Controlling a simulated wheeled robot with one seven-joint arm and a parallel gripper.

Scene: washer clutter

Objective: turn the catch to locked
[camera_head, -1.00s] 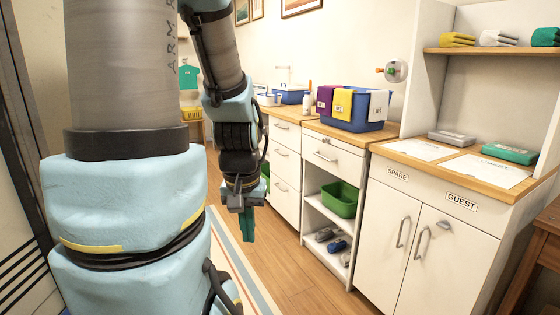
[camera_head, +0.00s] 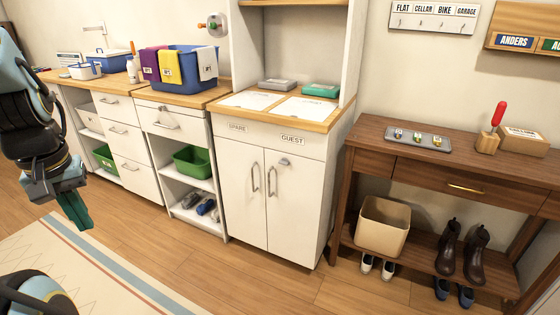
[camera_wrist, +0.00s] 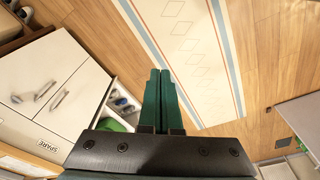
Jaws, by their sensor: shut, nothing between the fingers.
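A small grey catch (camera_head: 284,162) sits at the top of the right door of the white cupboard (camera_head: 252,225), under the GUEST label. It is too small to tell which way it is turned. My gripper (camera_head: 75,210) hangs over the floor at the left, well away from the cupboard, with its dark green fingers pointing down. In the wrist view its fingers (camera_wrist: 160,98) lie side by side, shut and empty.
The cupboard doors have two bar handles (camera_head: 254,178). A brown side table (camera_head: 440,165) stands to the right. A drawer unit with a green bin (camera_head: 193,161) stands to the left. A round fitting (camera_head: 213,26) is on the wall. The floor before the cupboard is clear.

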